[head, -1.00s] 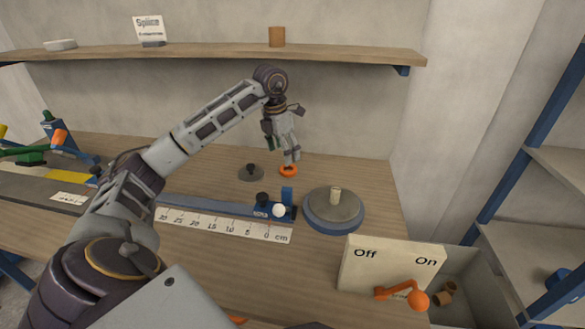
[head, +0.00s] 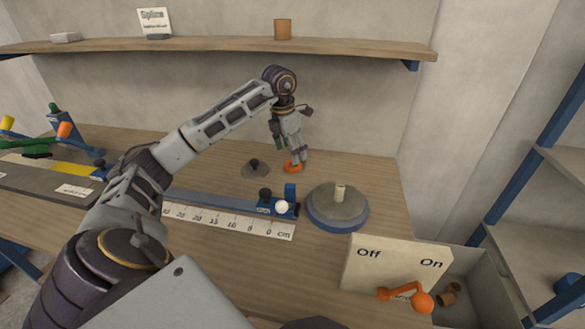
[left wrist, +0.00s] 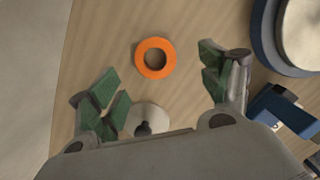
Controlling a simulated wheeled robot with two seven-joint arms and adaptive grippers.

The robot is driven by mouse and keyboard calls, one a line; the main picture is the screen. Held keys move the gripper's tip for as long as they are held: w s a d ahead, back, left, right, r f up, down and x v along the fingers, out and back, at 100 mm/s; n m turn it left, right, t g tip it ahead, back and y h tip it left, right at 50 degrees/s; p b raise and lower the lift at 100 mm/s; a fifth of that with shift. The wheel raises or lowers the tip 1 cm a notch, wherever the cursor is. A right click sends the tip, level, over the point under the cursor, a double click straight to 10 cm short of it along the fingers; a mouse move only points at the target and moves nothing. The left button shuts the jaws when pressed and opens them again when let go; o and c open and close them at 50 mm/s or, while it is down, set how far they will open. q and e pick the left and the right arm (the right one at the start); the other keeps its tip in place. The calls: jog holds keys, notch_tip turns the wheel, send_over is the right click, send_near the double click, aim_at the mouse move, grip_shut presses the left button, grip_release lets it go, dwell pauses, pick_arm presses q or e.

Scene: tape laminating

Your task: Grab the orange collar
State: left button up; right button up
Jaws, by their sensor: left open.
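The orange collar (head: 289,168) is a small ring lying flat on the wooden table behind the ruler. It also shows in the left wrist view (left wrist: 155,58), whole and unobstructed. My left gripper (head: 299,160) is above the collar and partly overlaps it in the head view. In the left wrist view its green-padded fingers (left wrist: 163,82) are spread wide, one on each side of the ring and apart from it. The left gripper is open and empty. My right gripper is not in view.
A round grey disc with a peg on a blue base (head: 338,208) stands right of the collar. A grey weight with a dark knob (head: 255,170) lies left of it. The blue ruler stop (head: 290,193) is in front. A shelf (head: 200,48) runs above.

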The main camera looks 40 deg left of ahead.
pick_arm(q)
jog(key=shift+f, duration=0.15)
jog(key=shift+w+a+f, duration=0.1)
jog(key=shift+f, duration=0.45)
jog(key=f, duration=0.1)
jog(key=f+b, duration=0.1)
jog(key=shift+w+a+f, duration=0.1)
jog(key=shift+w+f, duration=0.15)
jog(key=shift+f, duration=0.05)
jog(key=shift+w+f, duration=0.15)
jog(key=shift+f, duration=0.55)
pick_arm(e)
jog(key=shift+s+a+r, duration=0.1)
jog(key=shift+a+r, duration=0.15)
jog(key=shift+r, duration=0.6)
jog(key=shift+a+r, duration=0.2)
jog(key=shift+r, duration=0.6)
